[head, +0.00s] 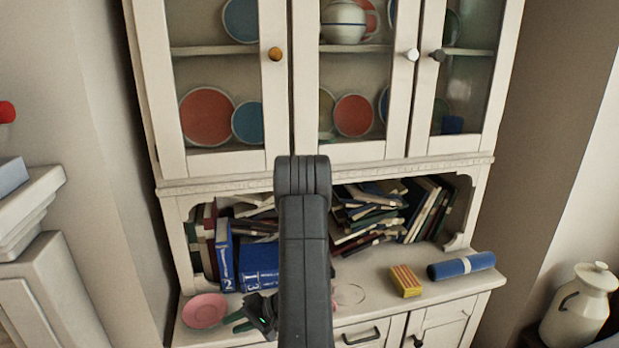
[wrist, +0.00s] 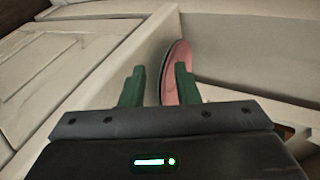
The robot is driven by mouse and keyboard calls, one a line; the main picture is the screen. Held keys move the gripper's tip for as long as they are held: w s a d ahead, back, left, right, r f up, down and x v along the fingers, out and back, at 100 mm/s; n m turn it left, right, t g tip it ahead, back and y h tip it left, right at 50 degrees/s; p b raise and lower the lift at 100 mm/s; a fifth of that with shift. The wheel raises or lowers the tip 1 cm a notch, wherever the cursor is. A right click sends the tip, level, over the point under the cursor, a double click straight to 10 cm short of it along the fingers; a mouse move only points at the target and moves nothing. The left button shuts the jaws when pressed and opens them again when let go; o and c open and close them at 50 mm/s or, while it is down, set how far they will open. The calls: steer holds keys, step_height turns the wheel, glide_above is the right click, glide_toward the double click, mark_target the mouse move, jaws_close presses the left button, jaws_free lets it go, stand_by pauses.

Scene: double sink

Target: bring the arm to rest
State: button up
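My gripper (head: 238,318) is low at the front left of the cabinet's counter, beside the pink plate (head: 205,311), which lies flat there. In the wrist view its two green fingers (wrist: 158,88) stand apart with nothing clasped between them. The pink plate (wrist: 179,56) shows there beyond the fingers, partly hidden by the right one. I cannot tell whether that finger touches it. My own dark arm link rises through the middle of the head view and hides part of the counter and shelf.
Blue books (head: 259,267) and piled books (head: 380,212) fill the shelf behind. Glass doors with plates are above. A white jug (head: 580,306) stands lower right.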

steer(key=shift+w+d+r, duration=0.15)
steer(key=shift+w+d, duration=0.15)
steer(key=shift+d, duration=0.25)
steer(key=shift+v, duration=0.8)
steer(key=shift+s, duration=0.1)
